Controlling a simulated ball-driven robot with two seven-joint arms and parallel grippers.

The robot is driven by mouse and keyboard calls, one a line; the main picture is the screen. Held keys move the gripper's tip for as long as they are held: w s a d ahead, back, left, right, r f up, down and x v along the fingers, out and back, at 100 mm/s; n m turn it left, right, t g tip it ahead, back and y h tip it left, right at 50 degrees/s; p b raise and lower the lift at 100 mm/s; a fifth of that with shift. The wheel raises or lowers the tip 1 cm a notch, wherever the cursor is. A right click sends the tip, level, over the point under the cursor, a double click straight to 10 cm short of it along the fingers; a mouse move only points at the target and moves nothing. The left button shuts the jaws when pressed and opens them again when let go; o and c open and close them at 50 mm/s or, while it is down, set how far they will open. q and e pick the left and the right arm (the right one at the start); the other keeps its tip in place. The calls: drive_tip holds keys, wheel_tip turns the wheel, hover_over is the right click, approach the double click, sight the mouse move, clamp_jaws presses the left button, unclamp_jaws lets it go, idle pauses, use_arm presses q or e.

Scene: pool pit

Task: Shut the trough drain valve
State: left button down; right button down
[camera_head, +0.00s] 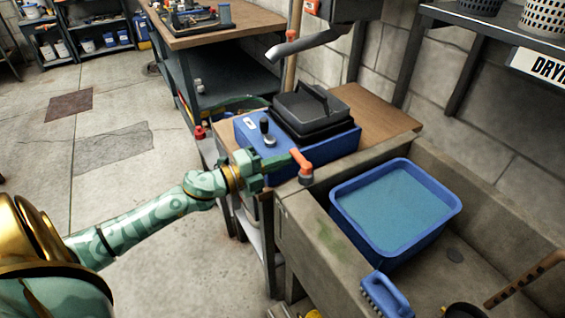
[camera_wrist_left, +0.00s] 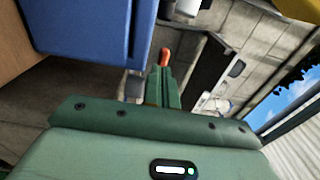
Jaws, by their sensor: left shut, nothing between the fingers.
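The rest of the valve is hidden there. My right gripper is not in view.
A blue tub of water (camera_head: 395,208) stands in the trough. A blue brush (camera_head: 387,295) lies on the near rim. A blue machine with a black lid (camera_head: 312,113) sits on a wooden bench close behind the gripper. Open floor (camera_head: 150,200) lies to the left.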

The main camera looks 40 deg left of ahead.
use_arm(q)
drive_tip(key=shift+w+d, duration=0.1)
drive_tip(key=shift+w, duration=0.1)
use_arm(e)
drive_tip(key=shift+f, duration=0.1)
use_arm(q)
drive_tip(key=shift+w+m+g+h, duration=0.6)
drive_tip(key=shift+w+m+h, duration=0.2)
drive_tip(key=shift+w+h, duration=0.35)
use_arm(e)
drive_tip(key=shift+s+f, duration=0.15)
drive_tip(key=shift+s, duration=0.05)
use_arm(q)
drive_tip(key=shift+a, duration=0.2)
